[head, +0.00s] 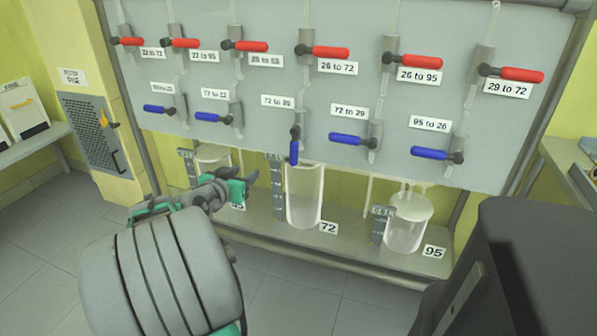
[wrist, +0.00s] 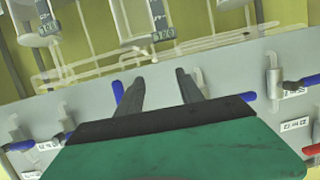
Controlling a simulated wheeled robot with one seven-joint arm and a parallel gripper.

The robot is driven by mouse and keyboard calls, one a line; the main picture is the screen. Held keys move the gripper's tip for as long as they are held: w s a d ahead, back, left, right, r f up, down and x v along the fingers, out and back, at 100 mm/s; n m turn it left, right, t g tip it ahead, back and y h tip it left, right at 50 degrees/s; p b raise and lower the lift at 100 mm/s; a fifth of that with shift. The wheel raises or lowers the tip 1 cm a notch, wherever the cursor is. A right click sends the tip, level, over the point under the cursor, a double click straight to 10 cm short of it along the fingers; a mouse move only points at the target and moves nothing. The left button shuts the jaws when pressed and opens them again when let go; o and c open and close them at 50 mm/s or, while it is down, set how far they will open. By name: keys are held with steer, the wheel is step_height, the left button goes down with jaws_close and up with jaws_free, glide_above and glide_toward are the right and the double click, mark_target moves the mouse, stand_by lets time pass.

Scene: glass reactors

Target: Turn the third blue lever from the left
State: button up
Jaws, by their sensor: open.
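The third blue lever from the left (head: 294,152) hangs straight down from its dark pivot on the grey panel, under a label that seems to read 72 to 26. In the wrist view, which looks upside down, this lever (wrist: 117,91) shows as a short upright blue bar just left of the left finger. My gripper (head: 250,181) is left of and below the lever in the head view. In the wrist view my gripper (wrist: 161,80) has its two dark fingers apart, with nothing held between them. The lever appears outside the fingers; whether it touches one is unclear.
The other blue levers, such as the second (head: 209,117) and fourth (head: 347,140), lie sideways. A row of red levers (head: 325,52) runs above. Glass vessels (head: 304,197) stand on a shelf below the panel. A dark object (head: 535,260) fills the lower right.

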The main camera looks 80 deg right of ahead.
mark_target(292, 157)
steer(key=s+d+m+g+h, duration=0.1)
steer(key=s+d, duration=0.1)
steer(key=s, duration=0.1)
steer(key=s+d+r+m+g+h+b, duration=0.1)
steer(key=s+d, duration=0.1)
steer(key=s, duration=0.2)
steer(key=s+d+g, duration=0.2)
steer(key=s, duration=0.1)
steer(key=shift+s+r+m+h, duration=0.3)
steer(key=shift+r+m+h, duration=0.05)
steer(key=shift+m+h, duration=0.05)
steer(key=b+x, duration=0.1)
steer(key=x, duration=0.6)
steer(key=shift+r, duration=0.15)
steer(key=shift+w+d, duration=0.1)
steer(key=shift+w, duration=0.05)
steer(key=shift+c, duration=0.3)
jaws_close()
